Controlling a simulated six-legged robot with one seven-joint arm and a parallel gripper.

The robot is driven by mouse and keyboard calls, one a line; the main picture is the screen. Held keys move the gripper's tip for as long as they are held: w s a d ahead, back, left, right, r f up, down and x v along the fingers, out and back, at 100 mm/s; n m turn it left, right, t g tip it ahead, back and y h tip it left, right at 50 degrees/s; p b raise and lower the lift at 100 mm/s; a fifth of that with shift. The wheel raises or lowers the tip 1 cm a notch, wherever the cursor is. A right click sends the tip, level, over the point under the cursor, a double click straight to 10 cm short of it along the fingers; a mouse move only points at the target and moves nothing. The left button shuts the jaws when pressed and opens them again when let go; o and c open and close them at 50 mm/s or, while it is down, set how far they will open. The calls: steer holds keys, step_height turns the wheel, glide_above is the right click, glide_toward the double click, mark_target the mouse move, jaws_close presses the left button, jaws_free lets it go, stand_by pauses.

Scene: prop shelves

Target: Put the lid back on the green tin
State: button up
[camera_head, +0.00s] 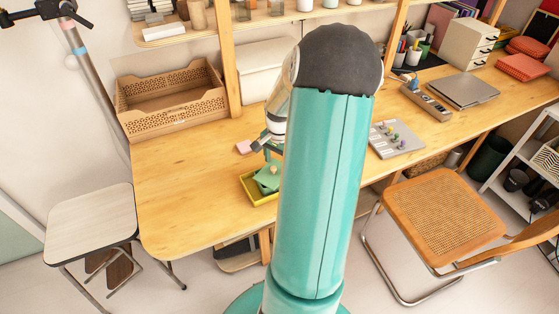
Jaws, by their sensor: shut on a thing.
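My gripper (269,157) is small in view and partly hidden behind my own arm. It points down over a shallow yellow tray (249,190) near the table's front edge. A flat green piece with a pale knob, which looks like the lid (264,183), is just below the fingers, at the tray. My gripper appears shut on the lid at its knob. I cannot make out the green tin apart from the lid. I cannot tell whether the lid touches anything beneath it. My arm hides the right side of the tray.
A small pink block (244,147) lies behind the tray. A perforated wooden crate (170,118) and a white box (250,85) stand at the back. A grey board with coloured knobs (396,140) is to the right. The table (185,190) left of the tray is bare.

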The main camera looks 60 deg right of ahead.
stand_by(0.3)
steer(key=o, duration=1)
steer(key=shift+o, duration=0.3)
steer(key=shift+r, duration=3.5)
jaws_close()
steer(key=shift+f, duration=0.2)
